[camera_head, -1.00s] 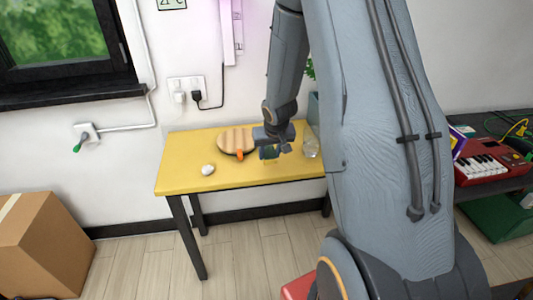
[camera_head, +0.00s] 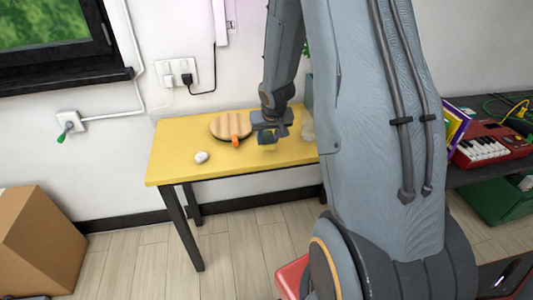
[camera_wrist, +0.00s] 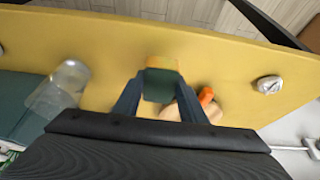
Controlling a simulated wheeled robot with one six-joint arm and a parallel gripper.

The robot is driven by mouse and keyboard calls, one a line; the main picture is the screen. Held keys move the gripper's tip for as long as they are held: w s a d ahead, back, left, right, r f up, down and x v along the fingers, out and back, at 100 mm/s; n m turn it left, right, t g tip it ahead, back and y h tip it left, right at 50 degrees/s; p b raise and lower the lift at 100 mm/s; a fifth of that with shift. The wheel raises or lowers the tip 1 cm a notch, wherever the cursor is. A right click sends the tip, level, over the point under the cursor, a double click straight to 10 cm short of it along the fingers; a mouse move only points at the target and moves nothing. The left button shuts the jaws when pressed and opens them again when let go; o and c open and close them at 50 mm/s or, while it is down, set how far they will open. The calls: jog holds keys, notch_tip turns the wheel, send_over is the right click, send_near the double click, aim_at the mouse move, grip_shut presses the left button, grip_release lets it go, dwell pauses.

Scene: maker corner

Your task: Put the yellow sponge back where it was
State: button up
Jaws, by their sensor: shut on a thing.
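The yellow sponge (camera_wrist: 162,62), with a dark green side (camera_wrist: 160,86), sits between the fingers of my gripper (camera_wrist: 159,88) in the wrist view. My gripper is shut on it. In the head view my gripper (camera_head: 268,132) hangs over the right part of the yellow table (camera_head: 178,160), with the sponge (camera_head: 267,144) below it. Whether the sponge touches the tabletop cannot be told. The fingers and arm partly hide the table behind.
A round wooden board (camera_head: 229,124) and an orange object (camera_head: 235,139) lie just left of my gripper. A small white object (camera_head: 201,157) lies near the front edge.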

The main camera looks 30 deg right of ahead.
aim_at(268, 147)
jog(key=shift+f+b, duration=2.15)
jog(key=shift+b, duration=0.1)
jog(key=shift+f, duration=0.15)
jog(key=o, duration=0.9)
jog(key=p+v, duration=0.9)
jog(key=v, duration=0.3)
jog(key=s+a+r+n+g, duration=0.1)
jog(key=s+a+r, duration=0.2)
jog(key=s+a, duration=0.2)
jog(key=s+a+r+n+y, duration=0.1)
jog(key=s+a+r, duration=0.2)
jog(key=s+a, duration=0.2)
jog(key=s+a+r+n+g, duration=0.1)
jog(key=s+a+r, duration=0.2)
jog(key=s+a, duration=0.2)
jog(key=shift+s+a+g, duration=0.15)
jog(key=shift+s, duration=0.4)
jog(key=shift+s+a+g, duration=0.15)
jog(key=shift+s, duration=0.35)
